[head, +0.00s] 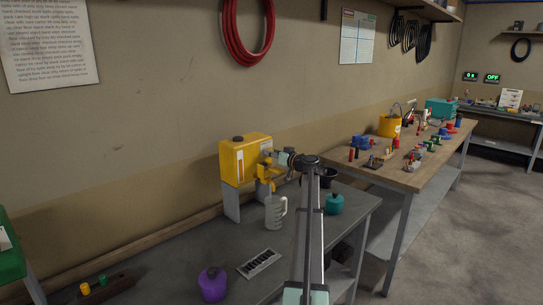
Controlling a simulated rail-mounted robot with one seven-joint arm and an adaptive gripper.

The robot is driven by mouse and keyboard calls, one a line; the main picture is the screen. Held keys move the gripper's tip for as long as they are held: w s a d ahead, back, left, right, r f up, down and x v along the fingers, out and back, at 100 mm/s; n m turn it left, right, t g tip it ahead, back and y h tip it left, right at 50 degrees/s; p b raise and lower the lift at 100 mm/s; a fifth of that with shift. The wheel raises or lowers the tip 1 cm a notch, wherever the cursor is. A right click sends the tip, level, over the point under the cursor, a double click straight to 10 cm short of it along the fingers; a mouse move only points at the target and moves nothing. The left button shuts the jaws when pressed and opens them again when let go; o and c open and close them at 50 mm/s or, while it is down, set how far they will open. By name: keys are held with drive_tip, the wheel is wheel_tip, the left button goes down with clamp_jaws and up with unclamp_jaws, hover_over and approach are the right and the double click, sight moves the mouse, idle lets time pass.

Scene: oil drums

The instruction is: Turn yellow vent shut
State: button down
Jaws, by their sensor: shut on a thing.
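A yellow oil drum (238,161) with a dark cap on top stands raised on a grey stand at the back of the grey bench. A yellow tap (264,188) sticks out low from its right-hand end. My gripper (271,157) reaches in from the right and is shut at that end of the drum, above the tap. The yellow vent is small and mostly hidden by my gripper. How far it is turned cannot be seen.
A purple canister (213,283), a teal canister (334,203), a black-and-white card (259,263) and a dark container (325,178) stand or lie on the grey bench (180,255). A cluttered wooden bench (428,179) stands to the right. The wall is close behind the drum.

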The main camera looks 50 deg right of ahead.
drive_tip(key=m+b, duration=0.2)
drive_tip(key=b, duration=0.1)
drive_tip(key=shift+f+m, duration=0.2)
drive_tip(key=shift+m, duration=0.2)
drive_tip(key=shift+r+m+b, duration=0.2)
drive_tip(key=shift+m+b, duration=0.95)
drive_tip(key=shift+m, duration=0.75)
drive_tip(key=c, duration=0.8)
unclamp_jaws()
drive_tip(key=s, duration=0.4)
drive_tip(key=s+a, duration=0.1)
drive_tip(key=s, duration=0.6)
drive_tip(key=shift+s+a, duration=0.25)
drive_tip(key=shift+s, duration=0.15)
